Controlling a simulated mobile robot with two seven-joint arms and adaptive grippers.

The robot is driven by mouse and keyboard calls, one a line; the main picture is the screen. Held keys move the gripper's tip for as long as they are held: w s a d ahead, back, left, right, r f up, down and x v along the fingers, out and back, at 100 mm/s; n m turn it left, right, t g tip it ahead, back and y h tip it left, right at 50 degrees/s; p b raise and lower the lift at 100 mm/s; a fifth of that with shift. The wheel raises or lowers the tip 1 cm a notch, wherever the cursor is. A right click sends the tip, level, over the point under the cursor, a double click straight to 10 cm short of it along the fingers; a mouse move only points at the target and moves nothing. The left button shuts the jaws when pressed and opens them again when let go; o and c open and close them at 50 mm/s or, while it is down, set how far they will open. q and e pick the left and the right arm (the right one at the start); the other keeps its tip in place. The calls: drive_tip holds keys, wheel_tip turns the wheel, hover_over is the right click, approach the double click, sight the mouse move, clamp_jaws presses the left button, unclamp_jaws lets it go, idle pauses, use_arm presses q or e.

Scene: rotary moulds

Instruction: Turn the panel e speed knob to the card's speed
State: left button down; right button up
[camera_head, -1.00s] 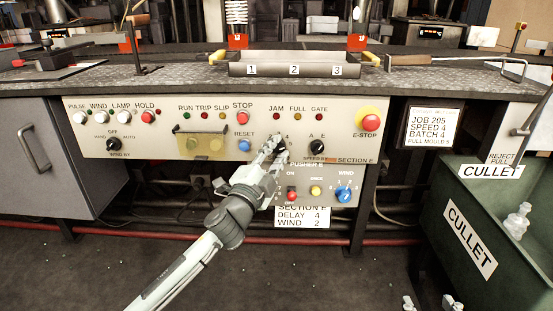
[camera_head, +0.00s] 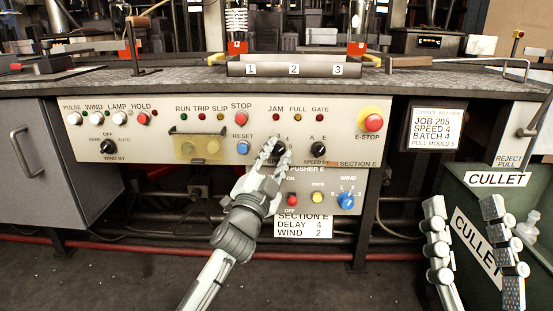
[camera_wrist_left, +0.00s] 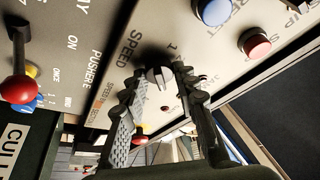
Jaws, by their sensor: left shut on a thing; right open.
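The speed knob (camera_wrist_left: 158,77) on panel E (camera_wrist_left: 190,40) shows between my left fingers in the left wrist view, dark with a pale face, beside the word SPEED. My left gripper (camera_head: 274,150) is shut on it and hides most of it in the head view, where I cannot read its setting. The gripper also shows in the wrist view (camera_wrist_left: 155,88). The job card (camera_head: 435,128) at the right reads JOB 205, SPEED 4, BATCH 4. My right gripper (camera_head: 464,204) is open and empty at the lower right, in front of the green cullet bin (camera_head: 467,190).
A red E-stop button (camera_head: 373,122) is on the panel's right end. The A/E knob (camera_head: 318,149) is just right of my left gripper. Below hang the pusher panel with its blue wind knob (camera_head: 346,201) and a card (camera_head: 303,225) reading DELAY 4, WIND 2.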

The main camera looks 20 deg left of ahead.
idle(0.3)
use_arm(q)
drive_tip(key=c, duration=1.2)
unclamp_jaws()
drive_tip(key=v, duration=1.2)
drive_tip(key=shift+f, duration=0.1)
drive_tip(key=shift+d, duration=0.1)
